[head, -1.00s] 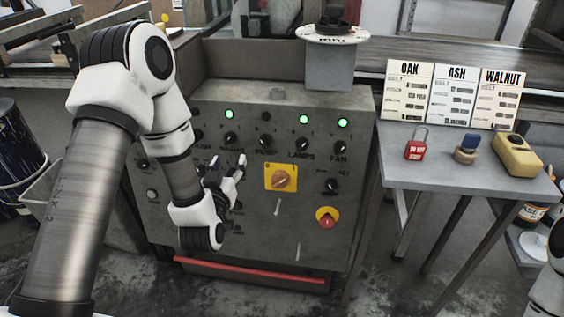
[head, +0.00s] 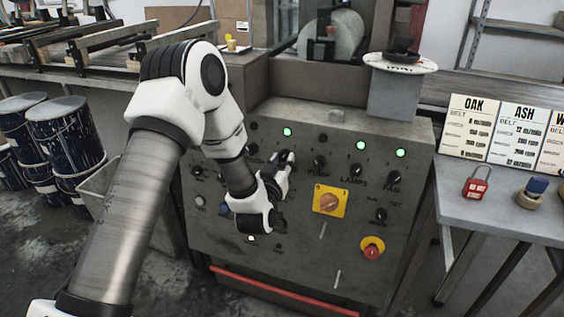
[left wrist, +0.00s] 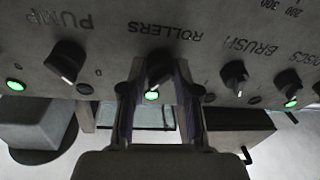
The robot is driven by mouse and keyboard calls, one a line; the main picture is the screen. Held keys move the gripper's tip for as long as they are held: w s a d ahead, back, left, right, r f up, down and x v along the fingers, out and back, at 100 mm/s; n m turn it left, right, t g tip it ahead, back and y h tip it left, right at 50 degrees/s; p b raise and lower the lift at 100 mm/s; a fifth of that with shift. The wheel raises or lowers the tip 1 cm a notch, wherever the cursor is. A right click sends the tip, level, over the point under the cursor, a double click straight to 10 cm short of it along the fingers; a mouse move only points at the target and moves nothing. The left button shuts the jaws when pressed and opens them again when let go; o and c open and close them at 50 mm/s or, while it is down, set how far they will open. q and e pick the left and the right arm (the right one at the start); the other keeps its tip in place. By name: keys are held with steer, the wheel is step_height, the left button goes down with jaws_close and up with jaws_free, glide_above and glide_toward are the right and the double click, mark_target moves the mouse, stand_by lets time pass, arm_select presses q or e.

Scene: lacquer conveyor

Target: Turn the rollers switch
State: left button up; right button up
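The rollers switch (left wrist: 160,68) is a dark knob with a pale pointer line, under the label ROLLERS, which reads upside down in the left wrist view. A lit green lamp (left wrist: 152,95) sits by it. My left gripper (left wrist: 158,80) is open, with one finger on each side of the knob. A gap shows between the fingers and the knob; I cannot tell the depth. In the head view my left gripper (head: 284,160) is at the panel's upper row and hides the rollers knob. My right gripper is not in view.
The pump knob (left wrist: 66,62) and brush knob (left wrist: 234,76) flank the rollers knob closely. The grey panel (head: 300,245) also carries an orange rotary switch (head: 329,201) on a yellow plate and a red stop button (head: 372,248). A side table (head: 500,215) holds a red padlock (head: 476,182).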

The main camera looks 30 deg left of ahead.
arm_select(q)
jaws_close()
steer(key=shift+n, duration=0.4)
steer(key=n+g+y+b, duration=0.1)
steer(key=n, duration=0.3)
steer(key=shift+d+n, duration=0.15)
steer(key=shift+n, duration=0.25)
steer(key=n, duration=0.3)
steer(key=shift+r+n+g+b, duration=0.15)
steer(key=shift+n+g+b, duration=0.2)
steer(key=shift+n+g, duration=0.05)
steer(key=shift+w+d+r+n+g, duration=0.1)
steer(key=shift+n+g, duration=0.3)
steer(key=shift+n, duration=1.4)
